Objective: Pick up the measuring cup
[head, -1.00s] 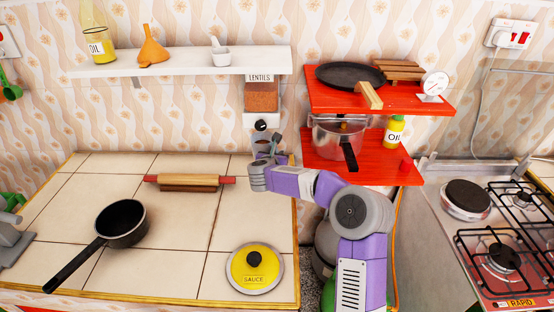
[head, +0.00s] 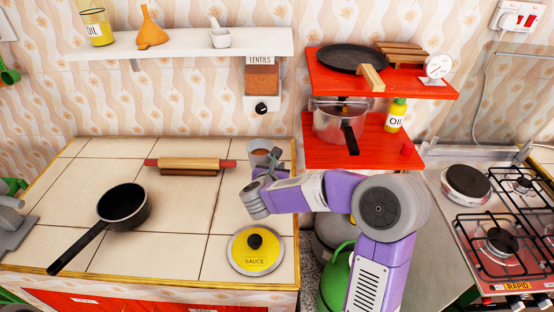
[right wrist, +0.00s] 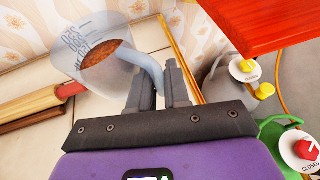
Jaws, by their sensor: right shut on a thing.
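The measuring cup (head: 258,158) is a clear cup with dark markings and reddish-brown contents. It is near the back right of the tiled counter, below the lentils dispenser. The right wrist view shows the cup (right wrist: 92,72) slightly tilted, with its grey-blue handle (right wrist: 148,66) running down between the fingers. My right gripper (head: 268,168) is shut on that handle; its two dark fingers also show in the right wrist view (right wrist: 160,88). I cannot tell whether the cup's base touches the counter. My left gripper is not in view.
The lentils dispenser (head: 263,82) hangs on the wall under a white shelf (head: 185,47). A rolling pin (head: 190,164), a black pan (head: 124,206) and a yellow sauce lid (head: 255,250) are on the counter. Red shelves (head: 345,154) stand right of my gripper.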

